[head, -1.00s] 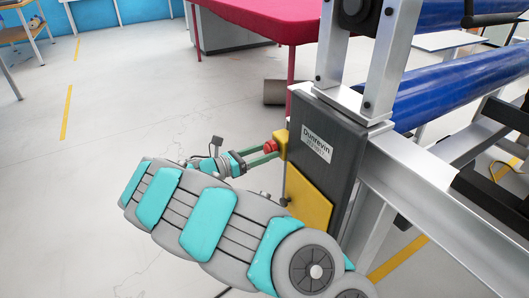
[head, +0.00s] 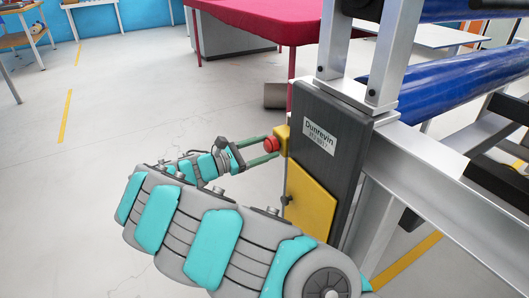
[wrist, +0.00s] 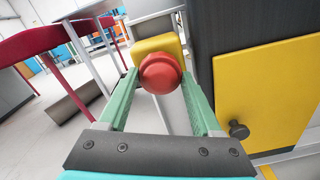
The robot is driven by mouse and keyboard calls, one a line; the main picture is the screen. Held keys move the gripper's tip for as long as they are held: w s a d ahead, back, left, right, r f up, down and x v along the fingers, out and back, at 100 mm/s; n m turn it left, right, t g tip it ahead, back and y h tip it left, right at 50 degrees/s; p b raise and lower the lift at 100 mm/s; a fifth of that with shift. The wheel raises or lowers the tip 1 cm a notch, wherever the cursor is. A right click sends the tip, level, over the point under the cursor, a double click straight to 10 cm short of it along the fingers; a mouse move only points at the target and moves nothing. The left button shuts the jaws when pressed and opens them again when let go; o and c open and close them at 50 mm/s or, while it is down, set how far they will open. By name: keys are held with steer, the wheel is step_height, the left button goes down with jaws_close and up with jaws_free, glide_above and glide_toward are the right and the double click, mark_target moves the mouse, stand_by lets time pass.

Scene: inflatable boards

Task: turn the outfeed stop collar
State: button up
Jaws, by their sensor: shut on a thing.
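The outfeed stop collar appears to be the red round knob (head: 271,144) on a yellow housing (head: 282,137) at the left side of a dark grey box. In the wrist view the red knob (wrist: 160,74) sits between my two green fingers, its round face towards the camera, with the yellow housing (wrist: 158,45) behind it. My gripper (head: 269,151) is shut on the knob, one finger on either side. It also shows in the wrist view (wrist: 160,80). I see no mark on the knob that tells its angle.
The dark grey box (head: 335,165) has a yellow door (head: 309,203) with a small dark knob (wrist: 238,129) below the housing. Blue rollers (head: 440,82) and a metal frame are on the right. A red-topped table (head: 265,17) stands behind.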

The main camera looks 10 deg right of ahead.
stand_by(0.3)
steer(key=o, duration=1.4)
steer(key=v, duration=0.7)
steer(key=shift+a, duration=0.35)
steer(key=shift+s, duration=0.1)
